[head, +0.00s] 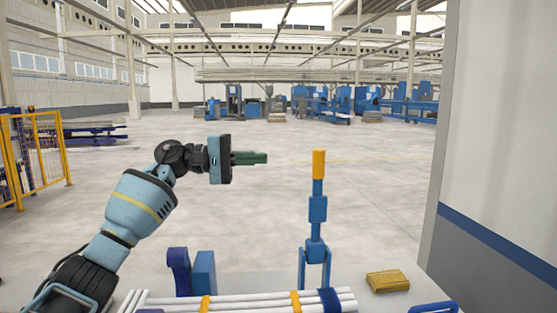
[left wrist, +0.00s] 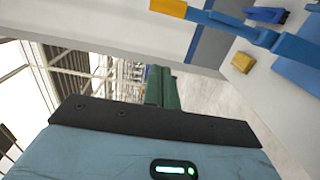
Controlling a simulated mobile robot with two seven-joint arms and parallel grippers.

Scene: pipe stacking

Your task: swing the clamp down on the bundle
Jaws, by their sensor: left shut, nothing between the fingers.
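The clamp (head: 317,208) is a blue jointed arm with a yellow-orange tip. It stands upright behind the bundle. The bundle (head: 250,302) is several white pipes lying side by side at the bottom of the head view, partly cut off, with yellow and blue bands across it. My left gripper (head: 263,158) has green fingers, shut and empty, pointing right. It is in the air left of the clamp's tip, at about the same height in the picture, with a gap between. The left wrist view shows the clamp (left wrist: 230,22) at the top, apart from the fingers (left wrist: 164,88).
A yellow-brown block (head: 388,281) lies on the pale table right of the bundle. Blue upright brackets (head: 204,273) stand left of the clamp. A wall or pillar (head: 500,140) fills the right side. The air between gripper and clamp is clear.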

